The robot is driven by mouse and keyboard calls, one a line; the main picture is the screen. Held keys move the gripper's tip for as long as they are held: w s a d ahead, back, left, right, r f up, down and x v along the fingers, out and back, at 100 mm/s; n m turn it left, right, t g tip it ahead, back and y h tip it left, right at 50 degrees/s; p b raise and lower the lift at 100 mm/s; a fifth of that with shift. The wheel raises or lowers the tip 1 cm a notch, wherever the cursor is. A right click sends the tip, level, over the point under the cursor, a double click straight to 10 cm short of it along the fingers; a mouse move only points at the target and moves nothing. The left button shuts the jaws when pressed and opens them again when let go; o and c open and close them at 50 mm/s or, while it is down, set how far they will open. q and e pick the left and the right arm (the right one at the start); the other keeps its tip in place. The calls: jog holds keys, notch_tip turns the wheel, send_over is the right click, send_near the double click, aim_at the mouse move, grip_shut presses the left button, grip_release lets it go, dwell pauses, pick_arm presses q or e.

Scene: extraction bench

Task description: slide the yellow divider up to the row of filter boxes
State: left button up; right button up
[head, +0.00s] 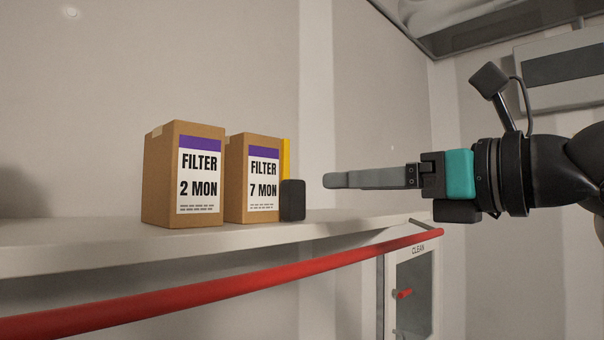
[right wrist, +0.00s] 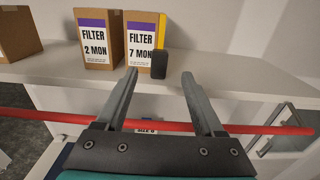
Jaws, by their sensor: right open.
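The yellow divider (head: 286,160) stands upright on the shelf, just right of the FILTER 7 MON box (head: 252,178), with a dark block (head: 292,200) at its front. It also shows in the right wrist view (right wrist: 162,32). The FILTER 2 MON box (head: 185,174) stands left of the 7 MON box. My right gripper (head: 326,180) is to the right of the divider, apart from it, pointing left in the head view. In the right wrist view its two fingers (right wrist: 159,83) are spread and empty. My left gripper is not in view.
The white shelf (head: 80,232) has free room right of the divider. A red rail (head: 230,280) runs along its front, below the top. A third box (right wrist: 18,34) stands at the left in the right wrist view. A cabinet marked CLEAN (head: 412,290) is below right.

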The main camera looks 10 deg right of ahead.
aim_at(300, 184)
jog(key=p+x, duration=0.3)
jog(key=x, duration=0.7)
grip_shut()
dwell(1.2)
